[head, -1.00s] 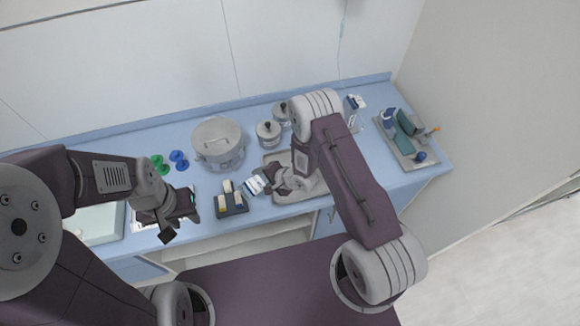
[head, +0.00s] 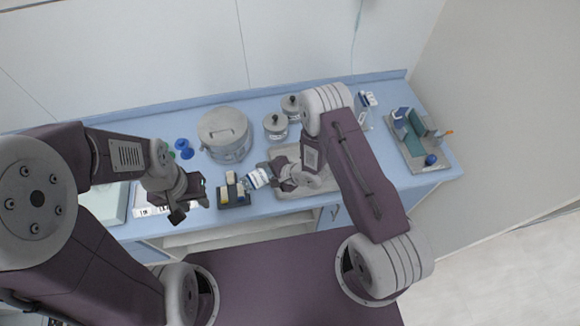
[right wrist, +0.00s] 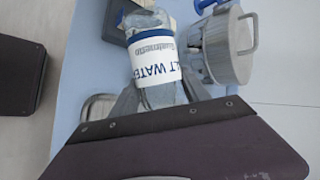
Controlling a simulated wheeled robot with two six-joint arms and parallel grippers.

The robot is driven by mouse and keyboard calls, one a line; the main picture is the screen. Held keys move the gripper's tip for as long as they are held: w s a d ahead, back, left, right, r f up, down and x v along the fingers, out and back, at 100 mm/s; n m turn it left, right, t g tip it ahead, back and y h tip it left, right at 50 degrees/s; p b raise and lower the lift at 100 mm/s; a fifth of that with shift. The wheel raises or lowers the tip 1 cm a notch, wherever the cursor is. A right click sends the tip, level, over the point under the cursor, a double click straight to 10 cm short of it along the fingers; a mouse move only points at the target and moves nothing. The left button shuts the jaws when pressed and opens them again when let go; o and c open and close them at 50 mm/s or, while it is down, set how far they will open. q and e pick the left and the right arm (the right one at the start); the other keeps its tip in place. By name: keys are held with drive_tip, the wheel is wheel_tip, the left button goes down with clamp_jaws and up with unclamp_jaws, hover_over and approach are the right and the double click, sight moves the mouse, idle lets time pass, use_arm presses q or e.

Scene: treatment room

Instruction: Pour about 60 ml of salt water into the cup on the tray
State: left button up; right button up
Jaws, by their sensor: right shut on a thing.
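My right gripper (head: 280,175) is shut on a clear bottle (head: 257,179) with a white and blue label. The right wrist view shows the same bottle (right wrist: 158,75) between the fingers, with "SALT WATER" on its label. The bottle sticks out to the left of the gripper, near the left edge of the grey tray (head: 290,192). I cannot tell its exact tilt. My right gripper and arm cover much of the tray, and I cannot make out the cup. My left gripper (head: 190,205) is open and empty, over the counter's front left.
A dark rack (head: 234,203) with pale and yellow items stands left of the bottle. A metal pot (head: 225,135) and two lidded jars (head: 276,127) stand behind. A second tray (head: 415,150) with blue and green items is at the right. Blue objects (head: 184,148) lie left of the pot.

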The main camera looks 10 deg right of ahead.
drive_tip(key=shift+s+a, duration=0.1)
drive_tip(key=shift+a, duration=0.1)
use_arm(q)
drive_tip(key=shift+w+d+f, duration=0.2)
drive_tip(key=shift+d, duration=0.3)
use_arm(e)
drive_tip(key=shift+y, duration=0.3)
use_arm(q)
drive_tip(key=shift+s+d+b, duration=0.15)
drive_tip(key=shift+d+b, duration=0.1)
drive_tip(key=shift+b, duration=0.05)
use_arm(e)
drive_tip(key=shift+a+r, duration=0.1)
drive_tip(key=shift+a, duration=0.05)
use_arm(q)
drive_tip(key=shift+d+f, duration=0.1)
drive_tip(key=shift+f, duration=0.05)
use_arm(e)
drive_tip(key=shift+a, duration=0.1)
